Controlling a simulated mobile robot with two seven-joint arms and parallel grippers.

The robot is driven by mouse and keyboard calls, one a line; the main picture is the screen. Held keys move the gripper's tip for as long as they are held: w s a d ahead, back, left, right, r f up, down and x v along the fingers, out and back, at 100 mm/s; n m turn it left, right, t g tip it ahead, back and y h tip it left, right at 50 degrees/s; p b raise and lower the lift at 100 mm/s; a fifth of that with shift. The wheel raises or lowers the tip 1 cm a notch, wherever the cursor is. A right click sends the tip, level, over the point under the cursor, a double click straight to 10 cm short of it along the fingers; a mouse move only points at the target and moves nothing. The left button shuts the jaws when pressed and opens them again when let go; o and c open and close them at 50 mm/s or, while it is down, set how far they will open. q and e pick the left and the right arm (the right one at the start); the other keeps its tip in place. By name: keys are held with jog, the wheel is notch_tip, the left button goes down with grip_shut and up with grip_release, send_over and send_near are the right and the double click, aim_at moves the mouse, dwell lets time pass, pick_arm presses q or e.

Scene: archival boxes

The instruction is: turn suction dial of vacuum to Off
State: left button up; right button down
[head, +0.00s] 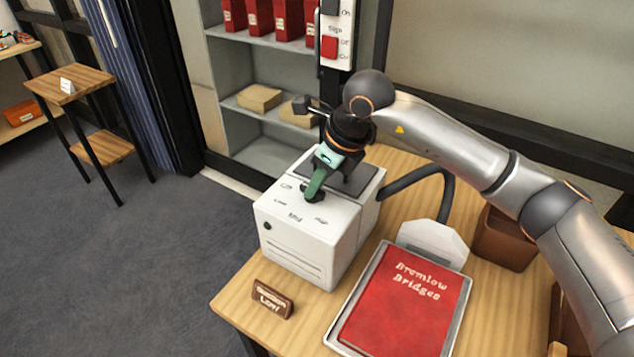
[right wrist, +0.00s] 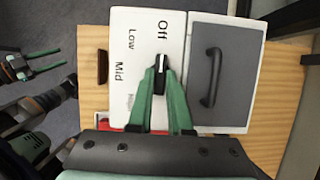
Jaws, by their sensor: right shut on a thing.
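The vacuum (head: 292,236) is a white box on the wooden table, with Off, Low, Mid and another label around its dial. My right gripper (head: 312,192) reaches down from the right onto the dial. In the right wrist view, its green fingers are shut on the dark dial (right wrist: 160,76), one on each side. The dial's white mark points up toward the Off label (right wrist: 163,30). Low and Mid lie to the left. The fingers hide part of the dial. My left gripper (right wrist: 52,76) shows at the left of the right wrist view, its fingers apart and empty, off the table.
A dark lid with a handle (right wrist: 211,78) is beside the dial. A small brown sign (head: 272,299) stands at the table's front edge. A red book (head: 405,305) lies on a tray right of the vacuum. A black hose (head: 415,175) and a brown box (head: 503,240) are behind it.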

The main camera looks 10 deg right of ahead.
jog(key=shift+r, duration=0.1)
jog(key=c, duration=0.8)
grip_release()
jog(key=shift+c, duration=0.2)
jog(key=v, duration=1.2)
jog(key=shift+d+r+b, duration=0.15)
jog(key=shift+r+b, duration=0.05)
jog(key=shift+b, duration=0.25)
jog(key=shift+s, duration=0.1)
